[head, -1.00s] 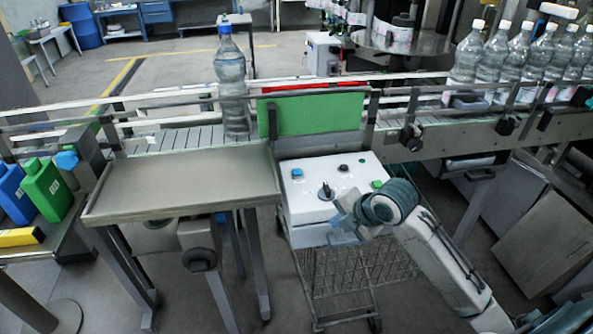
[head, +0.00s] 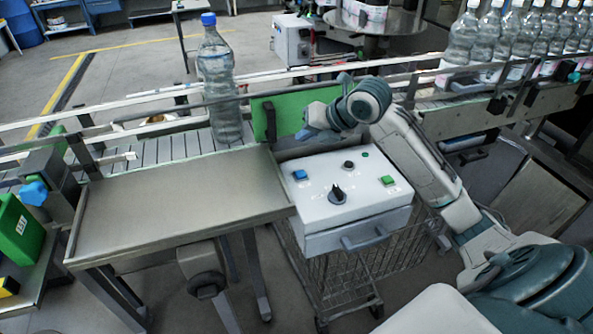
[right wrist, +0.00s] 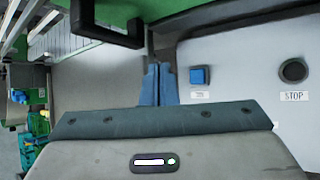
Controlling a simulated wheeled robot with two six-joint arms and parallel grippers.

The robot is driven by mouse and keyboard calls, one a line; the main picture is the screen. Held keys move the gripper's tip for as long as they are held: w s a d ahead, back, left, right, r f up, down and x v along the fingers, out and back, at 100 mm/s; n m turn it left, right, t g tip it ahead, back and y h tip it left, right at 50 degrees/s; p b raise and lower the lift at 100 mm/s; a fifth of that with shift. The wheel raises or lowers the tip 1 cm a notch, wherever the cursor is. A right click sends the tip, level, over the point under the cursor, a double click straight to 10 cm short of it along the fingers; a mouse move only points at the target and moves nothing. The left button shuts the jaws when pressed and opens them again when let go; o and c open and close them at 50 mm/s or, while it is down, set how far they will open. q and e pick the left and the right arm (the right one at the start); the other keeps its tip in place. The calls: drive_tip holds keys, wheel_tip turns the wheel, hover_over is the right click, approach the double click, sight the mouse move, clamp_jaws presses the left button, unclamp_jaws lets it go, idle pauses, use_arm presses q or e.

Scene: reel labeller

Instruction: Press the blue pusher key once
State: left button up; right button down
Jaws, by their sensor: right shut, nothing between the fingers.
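The blue pusher key (head: 299,175) is a small square button at the left of the white control box's (head: 325,220) sloping top. It also shows in the right wrist view (right wrist: 200,75), with a small unreadable label below it. My right gripper (head: 308,134) is above the box's back left part, beyond the key in the head view. Its blue fingers (right wrist: 158,85) are together and empty, left of the key in the right wrist view. They appear apart from the key. My left gripper is not in view.
The box also has a black knob (head: 338,194), a green key (head: 388,180) and a black button (right wrist: 293,70) labelled STOP. A green panel (head: 290,112) stands behind it. A bottle (head: 218,85) stands on the conveyor. A bare metal table (head: 180,195) is at left.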

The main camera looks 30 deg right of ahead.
sight(304, 175)
wheel_tip(304, 175, down, 4)
drive_tip(key=b, duration=0.3)
drive_tip(key=shift+w+a+b, duration=0.1)
drive_tip(key=shift+w+b, duration=0.05)
drive_tip(key=shift+b, duration=0.25)
wheel_tip(304, 175, down, 4)
drive_tip(key=b, duration=0.3)
drive_tip(key=shift+f, duration=0.2)
drive_tip(key=shift+f+b, duration=0.3)
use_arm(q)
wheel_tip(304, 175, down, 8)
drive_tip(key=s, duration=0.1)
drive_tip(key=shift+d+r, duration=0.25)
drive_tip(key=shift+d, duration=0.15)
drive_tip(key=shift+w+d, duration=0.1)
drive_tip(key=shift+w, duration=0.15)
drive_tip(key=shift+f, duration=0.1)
use_arm(e)
drive_tip(key=shift+f, duration=0.4)
